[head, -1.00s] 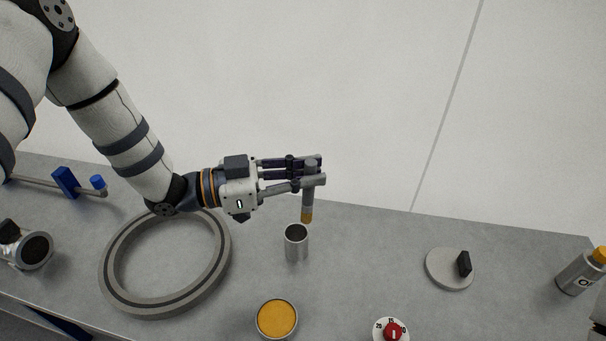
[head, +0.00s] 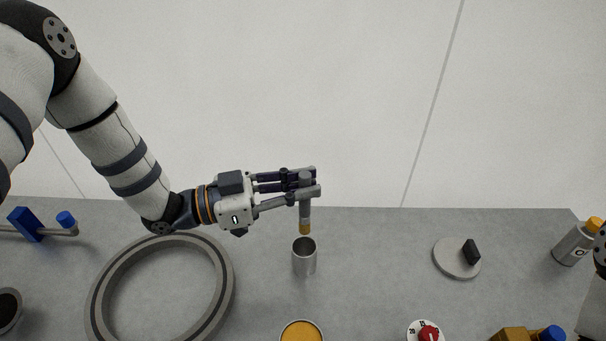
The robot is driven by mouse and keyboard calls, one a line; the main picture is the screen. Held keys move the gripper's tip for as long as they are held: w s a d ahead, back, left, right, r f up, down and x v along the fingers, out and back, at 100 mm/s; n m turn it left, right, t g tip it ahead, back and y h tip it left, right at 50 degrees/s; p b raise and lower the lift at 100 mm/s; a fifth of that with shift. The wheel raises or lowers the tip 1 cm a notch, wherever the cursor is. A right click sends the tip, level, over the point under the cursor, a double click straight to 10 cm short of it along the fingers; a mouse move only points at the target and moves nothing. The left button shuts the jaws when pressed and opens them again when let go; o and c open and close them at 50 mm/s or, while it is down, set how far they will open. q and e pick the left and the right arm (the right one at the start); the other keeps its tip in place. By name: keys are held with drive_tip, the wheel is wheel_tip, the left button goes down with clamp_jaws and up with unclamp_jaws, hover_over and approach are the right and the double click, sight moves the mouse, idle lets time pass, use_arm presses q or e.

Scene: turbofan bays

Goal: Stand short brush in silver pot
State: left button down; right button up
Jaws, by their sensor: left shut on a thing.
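The short brush (head: 305,216) has a grey handle and a yellow-orange tip, and hangs upright with its tip down. My left gripper (head: 306,183) is shut on the upper part of its handle. The silver pot (head: 305,262) stands upright on the grey bench, open at the top, its inside dark. The brush tip shows just above the far rim of the pot's mouth, nearly in line with it; the exact height gap is hard to tell. My right gripper is not in view.
A grey ring (head: 100,297) lies left of the pot. A yellow-topped round tin (head: 302,332) is in front. To the right are a red dial (head: 428,333), a grey disc with a black block (head: 449,262) and an orange-capped bottle (head: 574,243). Bench between pot and disc is clear.

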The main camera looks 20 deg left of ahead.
sight(301, 222)
use_arm(q)
wheel_tip(301, 222, down, 4)
drive_tip(key=shift+f+b, duration=0.1)
drive_tip(key=shift+b, duration=0.7)
drive_tip(key=shift+f+b, duration=1)
drive_tip(key=shift+f, duration=1.55)
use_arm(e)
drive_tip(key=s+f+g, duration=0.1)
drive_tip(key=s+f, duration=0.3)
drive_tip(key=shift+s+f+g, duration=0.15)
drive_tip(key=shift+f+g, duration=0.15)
use_arm(q)
drive_tip(key=c, duration=1.5)
unclamp_jaws()
drive_tip(key=shift+o, duration=0.2)
drive_tip(key=v, duration=1.2)
